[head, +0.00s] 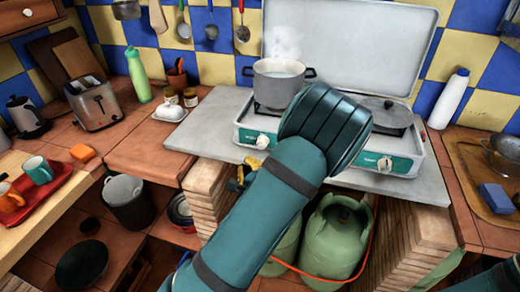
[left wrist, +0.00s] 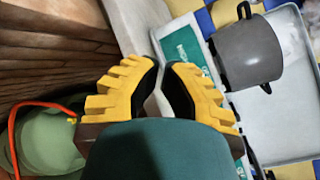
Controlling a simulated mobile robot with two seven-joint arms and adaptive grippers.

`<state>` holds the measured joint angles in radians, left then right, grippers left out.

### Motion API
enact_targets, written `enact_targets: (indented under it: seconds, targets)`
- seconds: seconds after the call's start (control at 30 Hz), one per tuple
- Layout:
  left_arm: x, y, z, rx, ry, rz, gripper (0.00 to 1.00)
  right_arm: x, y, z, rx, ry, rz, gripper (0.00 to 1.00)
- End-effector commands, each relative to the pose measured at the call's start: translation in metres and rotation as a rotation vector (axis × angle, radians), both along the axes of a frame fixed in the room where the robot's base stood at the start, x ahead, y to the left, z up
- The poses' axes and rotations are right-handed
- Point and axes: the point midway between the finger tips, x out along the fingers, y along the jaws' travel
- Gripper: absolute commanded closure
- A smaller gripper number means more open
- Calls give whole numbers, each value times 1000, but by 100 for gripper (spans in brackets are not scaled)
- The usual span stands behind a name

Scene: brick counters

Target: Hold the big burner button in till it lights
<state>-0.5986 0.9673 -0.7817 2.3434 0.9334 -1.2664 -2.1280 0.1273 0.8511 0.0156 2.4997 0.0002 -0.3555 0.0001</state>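A two-burner camp stove (head: 243,134) stands on a grey slab, its lid raised behind. Its green front carries a white left knob (head: 262,141) and a white right knob (head: 384,164); I cannot make out a separate button. A grey pot (head: 280,88) steams on the left burner, and a dark lidded pan (head: 385,116) sits on the right one. My left gripper (head: 248,170) is mostly hidden behind my arm, below the left knob. In the left wrist view its yellow fingers (left wrist: 160,66) have tips almost together near the green panel (left wrist: 186,46), with nothing visible held. Any flame is hidden.
Green gas bottles (head: 336,238) with an orange hose stand under the slab between brick piers. A toaster (head: 93,103) and green bottle (head: 138,75) are at left, a white bottle (head: 449,98) at right. The slab's left end (head: 205,128) is clear.

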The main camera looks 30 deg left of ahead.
Motion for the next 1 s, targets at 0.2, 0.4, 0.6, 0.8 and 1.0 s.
enact_targets:
  seconds: [0.2, 0.4, 0.6, 0.8, 1.0]
  targets:
    - [25, 6, 2, 2, -1, -1, 100, 0, 0, 3, 0, 0, 0, 66]
    - [36, 9, 1, 1, 0, 1, 100, -1, 0, 6, 0, 2, 1, 66]
    - [38, 10, 0, 1, 0, 1, 100, -1, 0, 6, 0, 3, 0, 66]
    - [38, 10, 0, 1, 1, 0, 100, -1, 0, 5, 0, 3, 0, 66]
    - [38, 10, 0, 1, 1, 0, 100, -1, 0, 5, 0, 3, 0, 66]
